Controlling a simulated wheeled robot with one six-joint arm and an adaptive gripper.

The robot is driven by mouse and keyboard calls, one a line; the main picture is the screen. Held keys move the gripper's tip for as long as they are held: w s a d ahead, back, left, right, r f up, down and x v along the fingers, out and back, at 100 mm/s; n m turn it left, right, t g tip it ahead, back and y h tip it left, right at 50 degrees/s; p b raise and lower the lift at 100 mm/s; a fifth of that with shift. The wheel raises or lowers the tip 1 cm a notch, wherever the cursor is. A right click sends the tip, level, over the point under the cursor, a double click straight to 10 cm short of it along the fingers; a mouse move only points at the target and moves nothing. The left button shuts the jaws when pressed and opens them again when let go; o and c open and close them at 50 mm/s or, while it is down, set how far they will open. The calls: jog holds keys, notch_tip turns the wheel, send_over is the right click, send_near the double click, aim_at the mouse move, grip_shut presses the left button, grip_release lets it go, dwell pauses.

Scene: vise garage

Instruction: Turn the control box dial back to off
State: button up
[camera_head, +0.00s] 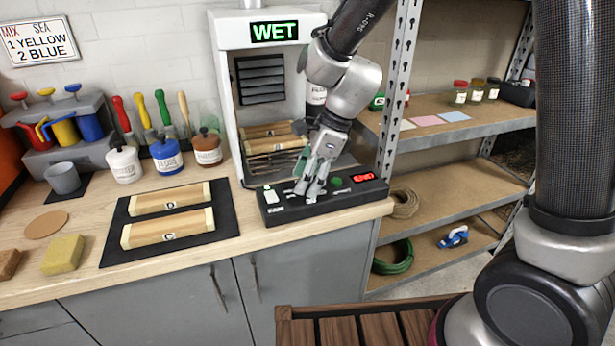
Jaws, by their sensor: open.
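The control box (343,205) is a low black panel on the right end of the bench, in front of a white cabinet whose green sign (274,31) reads WET. It has a lit white-green switch at its left, a green button (336,183) and a red lit display (363,177) at its right. My gripper (312,192) points down over the middle of the box, fingers open and close to its top. The dial is hidden behind the fingers, and I cannot tell whether they touch it.
Wooden blocks lie on a black mat (226,225) to the left, and more sit inside the cabinet (226,90). Jars, brushes and a sponge (63,255) stand further left. A metal shelf post (398,90) rises close to the right of my arm.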

jog(key=c, duration=1)
jog(key=shift+n, duration=0.4)
jog(key=n+g, duration=0.1)
jog(key=n, duration=0.1)
jog(key=n+g, duration=0.1)
jog(key=n, duration=0.2)
jog(key=shift+w+h, duration=0.15)
jog(key=shift+h, duration=0.15)
jog(key=n+g+h, duration=0.1)
jog(key=n, duration=0.5)
jog(key=shift+w+a+g+h, duration=0.1)
jog(key=shift+g+h, duration=0.3)
